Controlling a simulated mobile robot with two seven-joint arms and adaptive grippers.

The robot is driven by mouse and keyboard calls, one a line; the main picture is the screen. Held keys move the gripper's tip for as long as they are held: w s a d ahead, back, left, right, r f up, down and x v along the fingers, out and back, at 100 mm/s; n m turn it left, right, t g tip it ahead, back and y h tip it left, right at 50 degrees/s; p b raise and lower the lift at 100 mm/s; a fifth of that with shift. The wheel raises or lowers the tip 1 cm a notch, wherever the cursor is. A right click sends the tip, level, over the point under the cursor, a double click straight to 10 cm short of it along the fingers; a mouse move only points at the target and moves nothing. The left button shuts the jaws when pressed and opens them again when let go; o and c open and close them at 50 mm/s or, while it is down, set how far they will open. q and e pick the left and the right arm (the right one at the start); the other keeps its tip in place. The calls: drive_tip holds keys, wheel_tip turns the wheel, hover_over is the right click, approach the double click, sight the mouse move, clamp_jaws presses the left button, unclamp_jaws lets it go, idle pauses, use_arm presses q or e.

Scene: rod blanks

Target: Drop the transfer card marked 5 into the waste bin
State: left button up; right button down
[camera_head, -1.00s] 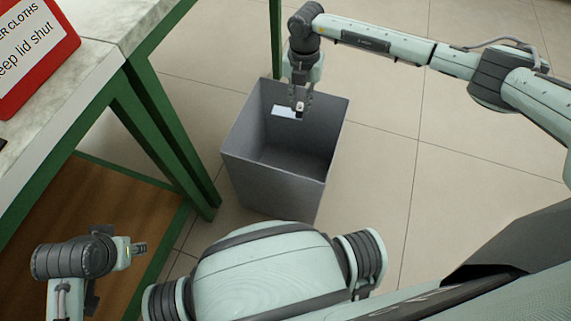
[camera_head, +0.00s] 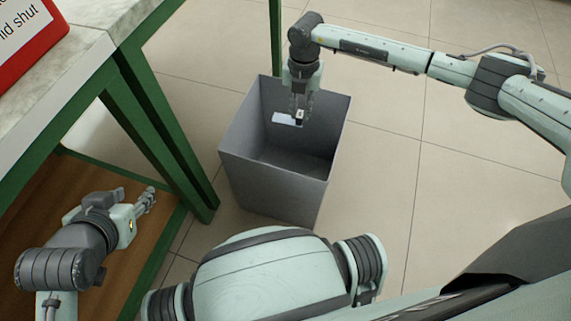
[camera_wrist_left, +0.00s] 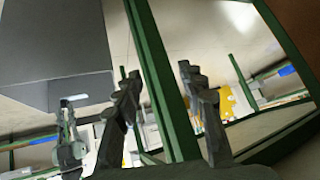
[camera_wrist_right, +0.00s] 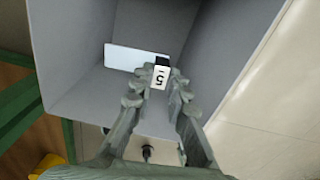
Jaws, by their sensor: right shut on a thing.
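The transfer card (camera_head: 286,118) is a white piece with a black part and a small white label. In the right wrist view the label reads 5 (camera_wrist_right: 160,78), and a white panel (camera_wrist_right: 135,57) extends left of it. My right gripper (camera_head: 300,112) is shut on the card and points down inside the mouth of the waste bin. The waste bin (camera_head: 270,185) is a grey, open-topped square box on the floor. My left gripper (camera_head: 149,199) is empty and low at the left, beside the green table frame; its fingers (camera_wrist_left: 160,80) look apart.
A pale-topped table (camera_head: 95,50) with green legs (camera_head: 165,130) and a brown lower shelf (camera_head: 130,240) stands left of the bin. A red-framed sign (camera_head: 45,45) is on its top. The tiled floor (camera_head: 390,190) right of the bin is clear.

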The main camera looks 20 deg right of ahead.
use_arm(q)
drive_tip(key=shift+w+d+r+t, duration=0.5)
drive_tip(key=shift+w+d+r, duration=0.1)
drive_tip(key=shift+w+d, duration=0.05)
use_arm(e)
drive_tip(key=shift+f, duration=0.25)
drive_tip(key=c, duration=1.4)
unclamp_jaws()
wheel_tip(320, 180, up, 12)
drive_tip(key=shift+r, duration=0.1)
